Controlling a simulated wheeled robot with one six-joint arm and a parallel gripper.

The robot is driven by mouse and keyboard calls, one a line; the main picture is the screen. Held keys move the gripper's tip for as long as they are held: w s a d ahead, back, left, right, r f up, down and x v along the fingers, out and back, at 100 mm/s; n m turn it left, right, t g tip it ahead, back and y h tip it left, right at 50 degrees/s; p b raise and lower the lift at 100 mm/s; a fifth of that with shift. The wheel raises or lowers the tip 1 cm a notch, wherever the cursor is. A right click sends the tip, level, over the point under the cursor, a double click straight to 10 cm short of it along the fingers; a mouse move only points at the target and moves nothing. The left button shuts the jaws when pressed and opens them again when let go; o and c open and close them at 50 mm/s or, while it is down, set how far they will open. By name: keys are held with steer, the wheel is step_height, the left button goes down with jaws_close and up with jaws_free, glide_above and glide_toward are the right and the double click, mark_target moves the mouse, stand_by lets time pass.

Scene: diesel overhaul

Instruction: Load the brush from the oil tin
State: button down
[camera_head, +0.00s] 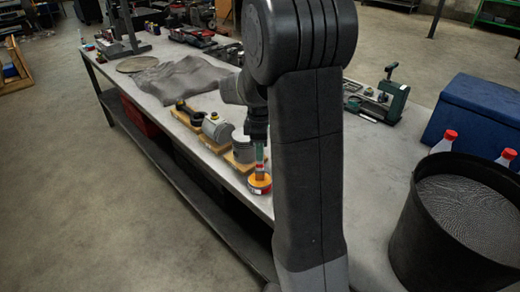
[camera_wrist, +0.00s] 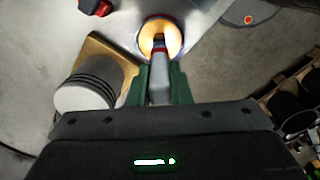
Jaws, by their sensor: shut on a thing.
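My gripper (camera_head: 260,150) is shut on the brush (camera_head: 260,169), which hangs down over the oil tin (camera_head: 259,187) near the bench's front edge. The tin is small and round, with yellow and red on its side. In the wrist view, the green fingers of my gripper (camera_wrist: 161,80) clasp the grey handle of the brush (camera_wrist: 158,88). A red band and a dark tip show beyond it, over the open mouth of the oil tin (camera_wrist: 173,27). The brush tip overlaps the glowing amber inside of the tin; I cannot tell how deep it sits.
A piston (camera_head: 243,148) on a wooden block stands close beside the tin, also in the wrist view (camera_wrist: 88,92). Other engine parts (camera_head: 216,128) and a grey cloth (camera_head: 185,78) lie farther back. A black bucket (camera_head: 425,235), red-capped bottles and a blue box (camera_head: 478,112) stand right.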

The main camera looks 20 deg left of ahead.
steer(key=shift+r+p, duration=2.8)
steer(key=shift+r, duration=0.7)
